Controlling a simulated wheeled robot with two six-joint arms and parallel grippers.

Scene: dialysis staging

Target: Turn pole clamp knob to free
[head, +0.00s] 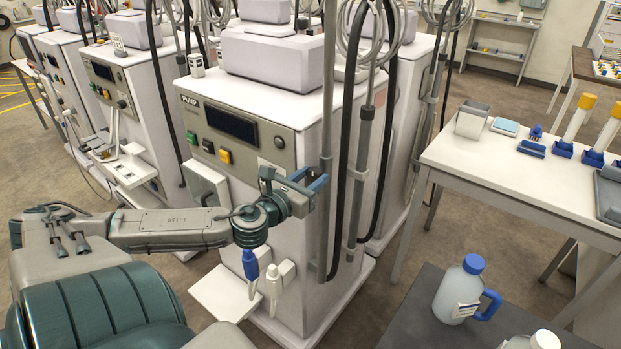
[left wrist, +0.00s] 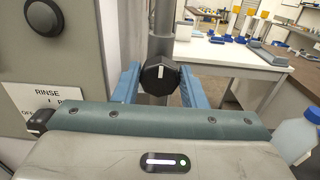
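The black pole clamp knob (left wrist: 160,78) is faceted, with a short white line on its face that stands upright in the left wrist view. It sits on the grey pole (left wrist: 162,22); in the head view the pole (head: 328,90) rises at the right front corner of the dialysis machine (head: 245,110). My left gripper (head: 312,180) is at the knob, one blue finger on each side. In the left wrist view the fingers (left wrist: 160,85) meet the knob's sides with no visible gap. The knob is mostly hidden in the head view. My right gripper is out of view.
Hoses and more poles stand right of the machine. A blue and a white connector (head: 273,282) hang below my left wrist. A white side table (head: 520,185) holds bottles and trays. A blue-capped jug (head: 457,293) stands on a dark cart (head: 410,325) at lower right.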

